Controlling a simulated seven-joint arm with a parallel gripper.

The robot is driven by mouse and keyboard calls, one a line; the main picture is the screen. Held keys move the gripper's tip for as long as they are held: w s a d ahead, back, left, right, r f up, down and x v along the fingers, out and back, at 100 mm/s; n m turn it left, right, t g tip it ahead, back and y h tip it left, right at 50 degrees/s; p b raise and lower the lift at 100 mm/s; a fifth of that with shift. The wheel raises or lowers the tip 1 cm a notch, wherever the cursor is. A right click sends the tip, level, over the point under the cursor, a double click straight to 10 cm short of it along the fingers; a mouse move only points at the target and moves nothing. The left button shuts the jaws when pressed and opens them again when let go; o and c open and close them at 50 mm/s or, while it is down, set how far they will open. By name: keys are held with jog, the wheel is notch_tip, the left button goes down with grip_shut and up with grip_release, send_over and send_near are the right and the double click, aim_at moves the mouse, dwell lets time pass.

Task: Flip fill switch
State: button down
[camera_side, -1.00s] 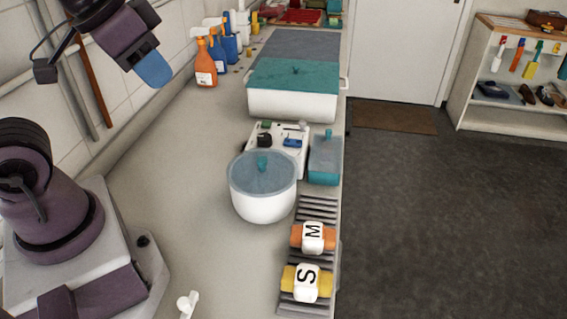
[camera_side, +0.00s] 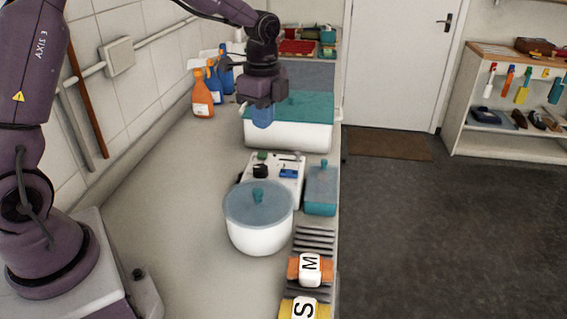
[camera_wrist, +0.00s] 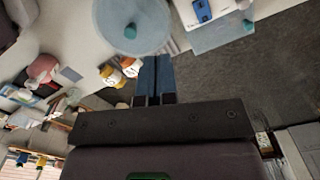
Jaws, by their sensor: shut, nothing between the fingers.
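A white control box (camera_side: 276,178) stands on the counter behind the round pot. On its top are a blue rocker switch (camera_side: 289,173), a black knob (camera_side: 261,171), a green part (camera_side: 262,156) and a small grey lever (camera_side: 291,157). No label shows which one is the fill switch. The blue switch also shows at the top of the wrist view (camera_wrist: 202,9). My gripper (camera_side: 263,118) points down in front of the large white tub, above and behind the control box, apart from it. Its blue fingers (camera_wrist: 154,70) are shut together and empty.
The white pot (camera_side: 258,232) with a blue lid stands just in front of the box. A teal-lidded container (camera_side: 321,190) stands right of it. The large white tub (camera_side: 290,134) is behind. Spray bottles (camera_side: 203,95) line the wall. The left counter is clear.

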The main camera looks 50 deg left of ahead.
jog(key=w+a+f+m, duration=0.1)
jog(key=w+m, duration=0.5)
jog(key=m, duration=0.8)
jog(key=shift+w+a, duration=0.3)
jog(key=shift+a, duration=0.25)
jog(key=shift+f, duration=0.15)
send_near(283, 171)
notch_tip(283, 171, down, 5)
jog(key=shift+s+f, duration=0.1)
jog(key=shift+s, duration=0.05)
jog(key=shift+w+d+r, duration=0.45)
jog(key=shift+w+d, duration=0.1)
notch_tip(283, 171, up, 14)
jog(key=w+d, duration=0.1)
jog(key=shift+d, duration=0.2)
jog(key=shift+w+f, duration=0.1)
jog(key=shift+w, duration=0.05)
